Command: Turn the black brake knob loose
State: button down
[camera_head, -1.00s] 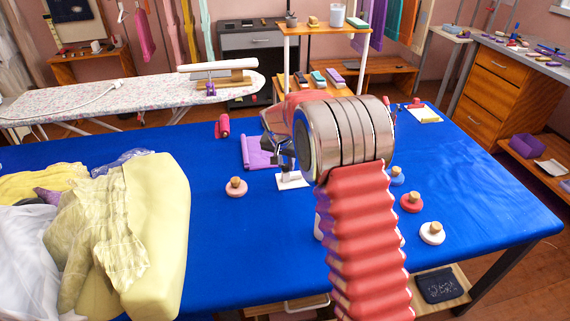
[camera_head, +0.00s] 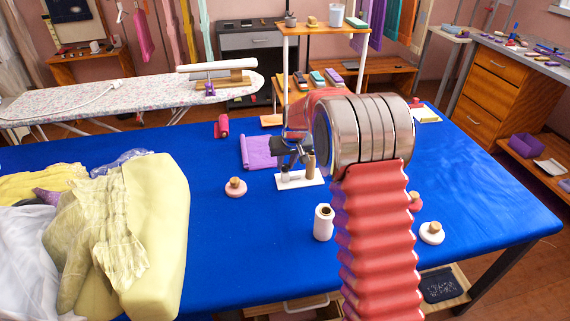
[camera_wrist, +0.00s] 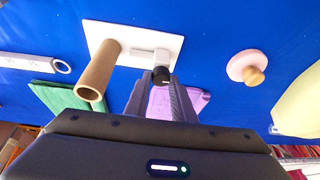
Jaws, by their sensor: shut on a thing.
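The black brake knob (camera_wrist: 161,75) sits at the end of a light bracket on a white base plate (camera_wrist: 168,36), beside a brown tube (camera_wrist: 98,70). My gripper (camera_wrist: 160,82) has its two dark fingers closed on either side of the knob, which shows between the tips. In the head view the white plate (camera_head: 313,183) lies on the blue table, with the brown tube (camera_head: 311,166) standing on it. My gripper (camera_head: 290,166) reaches down to the plate's left part there. The knob cannot be made out in the head view.
A purple roll (camera_head: 260,153) lies behind the plate. A pink knobbed disc (camera_head: 235,189) and a white spool (camera_head: 324,223) stand nearby. A white knobbed disc (camera_head: 432,234) is at right. Yellow cushion and garments (camera_head: 160,230) fill the left. The blue table's front middle (camera_head: 250,250) is clear.

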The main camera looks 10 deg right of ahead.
jog(key=shift+w+d+n+g+y, duration=0.1)
jog(key=shift+n+g+y, duration=0.35)
jog(key=shift+n, duration=1.15)
jog(key=shift+d+n+g+y, duration=0.1)
jog(key=shift+n+y, duration=0.65)
jog(key=shift+n, duration=0.85)
jog(key=c, duration=1.5)
grip_release()
jog(key=shift+a, duration=0.1)
jog(key=v, duration=1.3)
jog(key=shift+r, duration=0.3)
